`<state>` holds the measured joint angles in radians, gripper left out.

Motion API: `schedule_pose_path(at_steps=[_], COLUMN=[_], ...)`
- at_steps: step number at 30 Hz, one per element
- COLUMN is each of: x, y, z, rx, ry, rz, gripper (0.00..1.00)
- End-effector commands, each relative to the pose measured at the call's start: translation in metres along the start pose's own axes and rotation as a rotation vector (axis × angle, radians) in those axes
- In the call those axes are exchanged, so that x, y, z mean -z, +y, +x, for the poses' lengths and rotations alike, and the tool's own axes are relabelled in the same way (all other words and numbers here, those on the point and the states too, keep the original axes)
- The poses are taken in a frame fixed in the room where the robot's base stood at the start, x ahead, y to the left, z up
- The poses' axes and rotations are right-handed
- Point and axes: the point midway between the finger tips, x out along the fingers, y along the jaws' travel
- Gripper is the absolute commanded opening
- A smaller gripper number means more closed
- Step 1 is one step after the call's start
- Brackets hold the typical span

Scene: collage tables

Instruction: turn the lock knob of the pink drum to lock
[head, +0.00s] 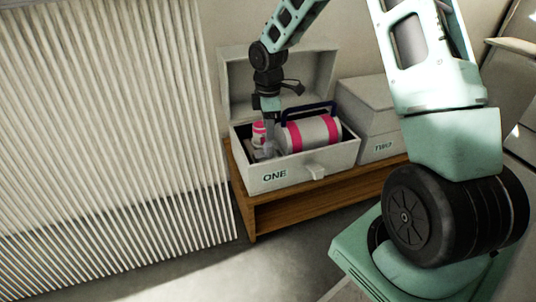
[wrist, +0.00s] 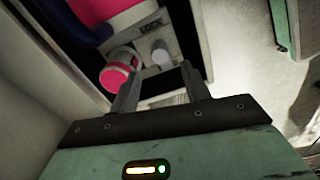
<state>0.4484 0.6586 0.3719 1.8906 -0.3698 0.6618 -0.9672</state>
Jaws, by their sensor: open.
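The pink drum (head: 313,133) is a pale cylinder with bright pink bands, lying in the open box marked ONE (head: 258,179). Part of the drum (wrist: 95,10) shows in the wrist view, beside a grey panel lettered LOCK (wrist: 151,26). A small pale round knob (wrist: 160,52) is on that panel, just beyond my fingertips. My gripper (wrist: 162,73) is open and empty, its fingers pointing towards the knob; contact cannot be told. In the head view my gripper (head: 268,152) reaches down inside the box, left of the drum, and the knob cannot be made out.
A small pink-and-white cylinder (head: 259,134) stands in the box left of the drum; it also shows in the wrist view (wrist: 117,72). A dark blue handle (head: 307,108) arches over the drum. The box lid (head: 313,70) is raised behind. A closed box (head: 375,110) stands right.

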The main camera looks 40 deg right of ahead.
Motion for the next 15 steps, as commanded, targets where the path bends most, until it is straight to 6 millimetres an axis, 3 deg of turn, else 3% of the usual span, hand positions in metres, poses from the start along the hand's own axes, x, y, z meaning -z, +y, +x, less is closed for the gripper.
schedule_pose_path(at_steps=[1,6,15], x=[0.000,0.000,0.000], y=[-0.001,-0.001,-0.001], z=[0.018,0.051,0.084], rx=[0.002,0.002,0.000], ry=[0.000,-0.001,0.000], rz=[-0.001,-0.001,-0.001], gripper=[0.47,0.47,0.47])
